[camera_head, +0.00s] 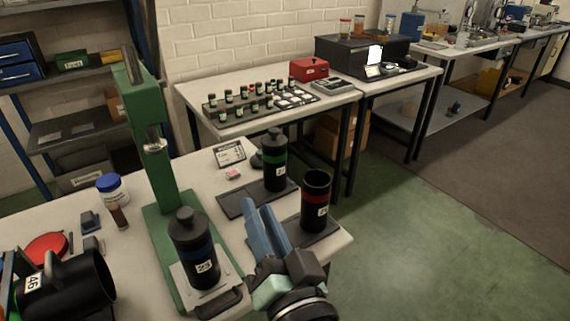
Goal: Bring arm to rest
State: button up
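My gripper (258,206) is in the lower middle of the head view, over the front right part of the near table (142,246). Its two blue fingers point up and away in the picture, side by side. I see nothing held between them, but the angle does not show how wide the gap is. An open black cylinder with a red band (316,200) stands just right of the fingers.
A back table (245,125) holds several small vials and a red box (309,69). The green floor (430,240) at right is clear.

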jog(key=s+d+r+n+t+h+p, duration=0.1)
jog(key=s+r+t+h+p, duration=0.1)
jog(key=r, duration=1.3)
jog(key=s+d+r+n+t+h+p, duration=0.1)
jog(key=r+p, duration=0.5)
jog(key=r, duration=0.9)
jog(key=s+d+r+n+t+h+p, duration=0.1)
jog(key=s+r+t+h+p, duration=0.2)
jog(key=r+t, duration=0.4)
notch_tip(320, 180, up, 8)
jog(key=shift+s+r+n+h+p, duration=0.3)
jog(key=shift+s+n+p, duration=0.15)
jog(key=shift+s, duration=0.25)
